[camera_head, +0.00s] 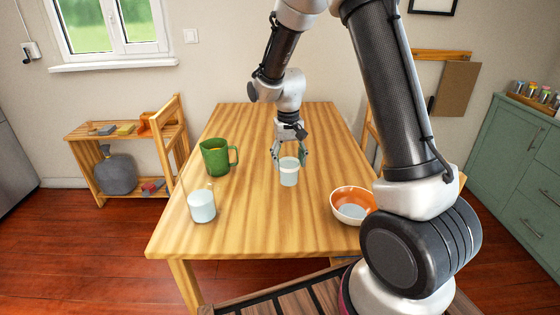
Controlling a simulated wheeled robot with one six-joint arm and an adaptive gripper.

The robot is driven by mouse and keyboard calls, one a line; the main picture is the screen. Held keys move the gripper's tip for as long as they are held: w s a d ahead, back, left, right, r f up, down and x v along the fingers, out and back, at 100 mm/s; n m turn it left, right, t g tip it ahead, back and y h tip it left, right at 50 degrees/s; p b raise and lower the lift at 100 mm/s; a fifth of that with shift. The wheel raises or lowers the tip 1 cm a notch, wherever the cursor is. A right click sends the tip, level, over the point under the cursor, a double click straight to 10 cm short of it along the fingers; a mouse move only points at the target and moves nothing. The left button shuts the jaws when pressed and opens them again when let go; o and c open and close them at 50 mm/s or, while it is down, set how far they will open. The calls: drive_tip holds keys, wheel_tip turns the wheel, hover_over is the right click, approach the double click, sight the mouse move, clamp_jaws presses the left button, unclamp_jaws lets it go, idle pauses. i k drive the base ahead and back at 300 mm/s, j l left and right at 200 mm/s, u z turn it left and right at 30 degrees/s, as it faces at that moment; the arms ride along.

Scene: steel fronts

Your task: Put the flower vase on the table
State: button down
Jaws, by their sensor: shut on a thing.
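My gripper (289,155) is over the middle of the wooden table (250,235), pointing down. Its fingers are shut on a small pale, whitish cylinder-shaped vessel (289,175), gripping it near the rim. The vessel is upright; I cannot tell whether its base touches the table. No flowers show in it, so I cannot tell whether it is the flower vase. A second pale vessel (201,207) stands upright at the table's front left, with a tiny light thing near its rim.
A green mug (216,158) stands at the table's left and an orange-and-white bowl (352,205) at its right. The table's front middle and back are clear.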

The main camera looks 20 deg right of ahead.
sight(256, 149)
drive_tip(key=i+j+z, duration=0.2)
drive_tip(key=j+z, duration=0.15)
drive_tip(key=j, duration=0.85)
drive_tip(key=i+j+z, duration=0.1)
drive_tip(key=j+z, duration=0.25)
drive_tip(key=j, duration=0.9)
drive_tip(key=k+j+z, duration=0.1)
drive_tip(key=j+z, duration=0.25)
drive_tip(key=j, duration=0.9)
drive_tip(key=i+j+z, duration=0.25)
drive_tip(key=j, duration=0.6)
drive_tip(key=j+z, duration=0.3)
drive_tip(key=j, duration=0.5)
drive_tip(key=i+j+z, duration=0.35)
drive_tip(key=i+j, duration=0.15)
drive_tip(key=i+j+z, duration=0.15)
drive_tip(key=j, duration=0.3)
drive_tip(key=i+j+z, duration=0.35)
drive_tip(key=j, duration=0.4)
drive_tip(key=i, duration=0.05)
